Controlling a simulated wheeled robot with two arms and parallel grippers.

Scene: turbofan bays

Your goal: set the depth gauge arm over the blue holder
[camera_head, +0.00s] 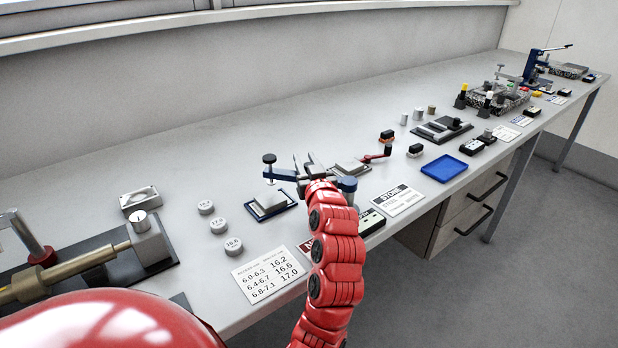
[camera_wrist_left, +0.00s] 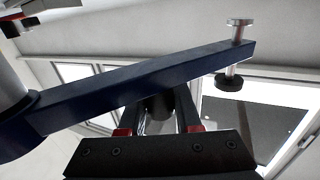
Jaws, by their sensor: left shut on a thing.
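The depth gauge arm (camera_head: 283,174) is a dark blue bar with a knobbed screw at its left end and a blue pivot post (camera_head: 347,186) at its right. My left gripper (camera_head: 306,168) is shut on its middle part. In the left wrist view the bar (camera_wrist_left: 140,82) crosses the fingers (camera_wrist_left: 158,118), with the screw (camera_wrist_left: 235,55) at the right. The blue holder (camera_head: 287,206), a dark blue-edged base bearing a pale block, lies on the bench below the bar's screw end. The screw foot appears near the block's far edge; the height gap is unclear. My right gripper is not seen.
Another pale block (camera_head: 352,168) and a red-handled crank (camera_head: 377,156) lie beyond my gripper. Several round weights (camera_head: 217,225), a number card (camera_head: 272,275) and a STORE card (camera_head: 398,200) lie nearby. A blue tray (camera_head: 444,168) stands at the bench's front edge.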

